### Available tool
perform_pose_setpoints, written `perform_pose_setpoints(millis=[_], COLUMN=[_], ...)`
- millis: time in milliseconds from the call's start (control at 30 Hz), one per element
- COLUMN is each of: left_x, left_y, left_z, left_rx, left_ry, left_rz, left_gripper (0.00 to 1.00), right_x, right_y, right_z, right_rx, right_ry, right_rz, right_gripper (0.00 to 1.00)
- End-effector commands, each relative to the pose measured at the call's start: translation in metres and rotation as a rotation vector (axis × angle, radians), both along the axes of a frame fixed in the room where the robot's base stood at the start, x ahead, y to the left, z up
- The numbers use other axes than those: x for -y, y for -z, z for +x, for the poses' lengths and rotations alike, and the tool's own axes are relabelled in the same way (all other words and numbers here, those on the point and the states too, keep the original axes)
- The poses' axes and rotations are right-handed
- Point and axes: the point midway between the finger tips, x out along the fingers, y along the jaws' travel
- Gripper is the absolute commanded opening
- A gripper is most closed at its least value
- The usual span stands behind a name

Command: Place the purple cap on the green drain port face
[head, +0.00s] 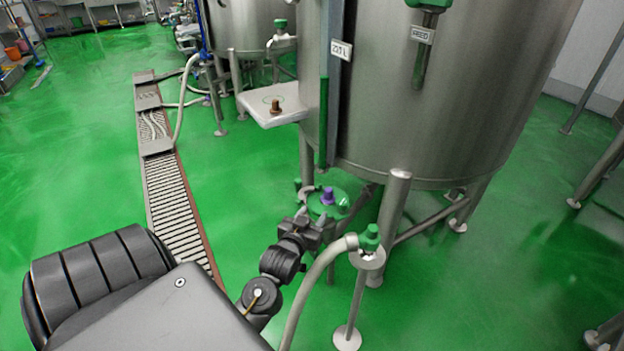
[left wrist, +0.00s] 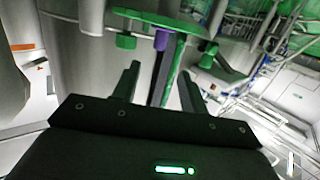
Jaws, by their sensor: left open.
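My right gripper is out of view.
A green-topped hose fitting (head: 370,238) on a stand is just right of my left gripper. Tank legs (head: 394,222) rise close behind. A steel shelf (head: 262,106) with a small brown knob juts out above. A floor drain grate (head: 172,200) runs at left; green floor is open around it.

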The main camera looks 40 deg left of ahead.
Motion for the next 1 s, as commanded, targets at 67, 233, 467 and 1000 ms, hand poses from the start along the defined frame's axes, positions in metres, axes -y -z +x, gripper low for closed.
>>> perform_pose_setpoints(millis=[67, 233, 467, 1000], left_x=[0.001, 0.008, 0.084, 0.176], left_y=[0.000, 0.010, 0.129, 0.242], left_z=[-0.003, -0.006, -0.065, -0.232], left_rx=[0.000, -0.038, -0.507, -1.189], left_ry=[0.000, 0.016, 0.200, 0.460], left_rz=[0.000, -0.006, -0.068, -0.083], left_gripper=[0.43, 0.43, 0.43, 0.43], right_x=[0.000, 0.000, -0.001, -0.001], right_y=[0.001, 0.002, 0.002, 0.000], right_z=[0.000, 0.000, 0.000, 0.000], right_rx=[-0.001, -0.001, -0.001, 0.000], right_ry=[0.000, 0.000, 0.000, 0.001], right_rz=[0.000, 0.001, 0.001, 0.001], right_gripper=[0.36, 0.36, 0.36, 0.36])
